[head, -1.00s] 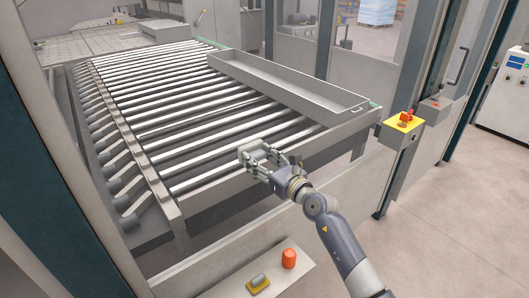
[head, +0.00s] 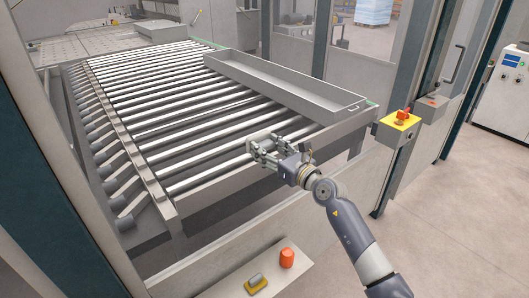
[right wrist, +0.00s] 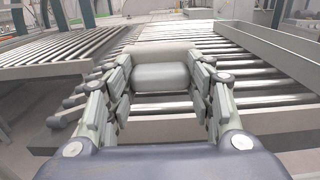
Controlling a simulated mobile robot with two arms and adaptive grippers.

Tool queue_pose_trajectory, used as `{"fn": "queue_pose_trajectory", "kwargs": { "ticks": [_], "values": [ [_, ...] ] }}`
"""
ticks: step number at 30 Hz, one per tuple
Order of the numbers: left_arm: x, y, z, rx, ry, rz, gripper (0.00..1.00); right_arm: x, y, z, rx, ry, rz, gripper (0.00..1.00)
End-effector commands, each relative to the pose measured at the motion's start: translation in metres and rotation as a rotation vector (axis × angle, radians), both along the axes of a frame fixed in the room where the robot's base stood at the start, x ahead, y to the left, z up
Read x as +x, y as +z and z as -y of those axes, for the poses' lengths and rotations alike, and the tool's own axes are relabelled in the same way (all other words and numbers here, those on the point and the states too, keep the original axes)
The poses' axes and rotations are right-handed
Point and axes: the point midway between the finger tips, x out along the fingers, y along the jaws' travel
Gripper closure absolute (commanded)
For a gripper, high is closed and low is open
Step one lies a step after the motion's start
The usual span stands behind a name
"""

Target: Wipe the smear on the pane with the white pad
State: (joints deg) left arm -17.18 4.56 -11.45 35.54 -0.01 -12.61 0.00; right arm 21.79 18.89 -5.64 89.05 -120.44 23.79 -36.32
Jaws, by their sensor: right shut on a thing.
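My right gripper (head: 264,146) is shut on the white pad (right wrist: 162,52), with a finger on each side of its pale grey grip block (right wrist: 161,77). In the head view the pad is mostly hidden behind the fingers, in front of the roller bed's near end. The pane seems to be the clear opening between the dark posts; its surface is hard to make out. I cannot make out a smear, nor tell whether the pad touches the pane. My left gripper is not in view.
Behind lies a roller conveyor (head: 190,108) with a long grey tray (head: 285,85). A yellow box with a red knob (head: 400,119) is on the right post. On the low ledge (head: 222,287) are an orange cylinder (head: 287,257) and a yellow block with a grey top (head: 257,283).

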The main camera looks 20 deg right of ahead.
Motion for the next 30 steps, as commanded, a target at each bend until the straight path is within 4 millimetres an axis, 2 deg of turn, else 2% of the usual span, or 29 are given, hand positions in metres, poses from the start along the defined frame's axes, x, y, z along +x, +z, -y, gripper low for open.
{"fn": "queue_pose_trajectory", "kwargs": {
  "ticks": [9, 16, 25, 30],
  "values": [
    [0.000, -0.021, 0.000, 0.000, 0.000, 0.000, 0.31, 0.010, -0.002, 0.026, -0.002, -0.002, 0.002, 0.70],
    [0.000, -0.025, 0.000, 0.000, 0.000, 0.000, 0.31, 0.012, -0.001, 0.033, -0.001, -0.002, 0.000, 0.70],
    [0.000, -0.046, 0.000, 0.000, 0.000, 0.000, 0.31, 0.020, -0.003, 0.056, -0.002, -0.002, 0.002, 0.70],
    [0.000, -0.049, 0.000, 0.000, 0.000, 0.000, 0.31, 0.021, 0.000, 0.063, 0.000, 0.000, 0.001, 0.70]
  ]
}}
